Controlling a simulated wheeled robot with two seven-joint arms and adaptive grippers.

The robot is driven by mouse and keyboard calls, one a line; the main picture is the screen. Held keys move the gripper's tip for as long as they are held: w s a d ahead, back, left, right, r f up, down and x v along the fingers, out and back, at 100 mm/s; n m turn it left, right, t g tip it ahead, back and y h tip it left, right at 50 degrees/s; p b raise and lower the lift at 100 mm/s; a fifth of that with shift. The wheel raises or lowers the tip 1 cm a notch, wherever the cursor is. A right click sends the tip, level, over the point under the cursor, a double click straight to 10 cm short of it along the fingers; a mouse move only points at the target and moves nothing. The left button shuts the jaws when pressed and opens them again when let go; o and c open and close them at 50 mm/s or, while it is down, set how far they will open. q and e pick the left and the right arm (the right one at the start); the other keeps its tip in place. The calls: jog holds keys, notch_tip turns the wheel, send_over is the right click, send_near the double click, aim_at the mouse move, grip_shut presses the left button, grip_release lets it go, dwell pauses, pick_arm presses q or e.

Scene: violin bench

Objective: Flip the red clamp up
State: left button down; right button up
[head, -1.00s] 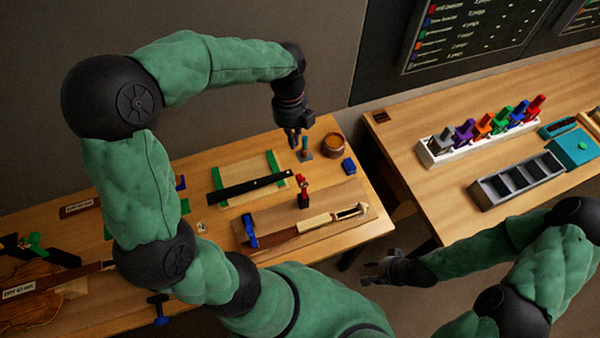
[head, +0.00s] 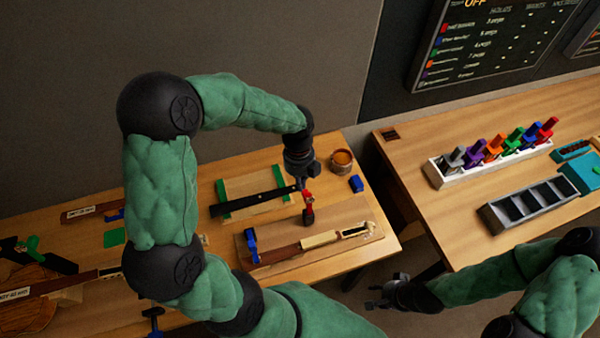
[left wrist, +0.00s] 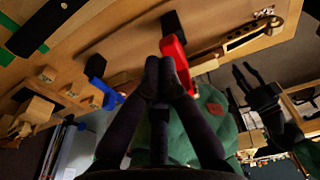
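The red clamp (head: 308,212) stands on the wooden board on the left bench, beside the violin neck (head: 285,252). In the left wrist view the red clamp (left wrist: 178,58) shows a red arm on a dark base. My left gripper (head: 304,187) is right at the top of the clamp. Its fingertips (left wrist: 163,68) are together in front of the red arm, which shows past them on the right. I see nothing held between them. Whether they touch the clamp is unclear. My right gripper (head: 370,296) is open and empty, low in front of the bench gap.
A blue clamp (head: 251,245) stands at the board's left end. A dark fingerboard (head: 250,203) lies behind. A round jar (head: 341,161) and blue block (head: 356,183) are at the back right. Coloured clamps fill a white rack (head: 470,170) on the right bench.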

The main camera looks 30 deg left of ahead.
pick_arm(q)
jog(key=shift+f, duration=0.7)
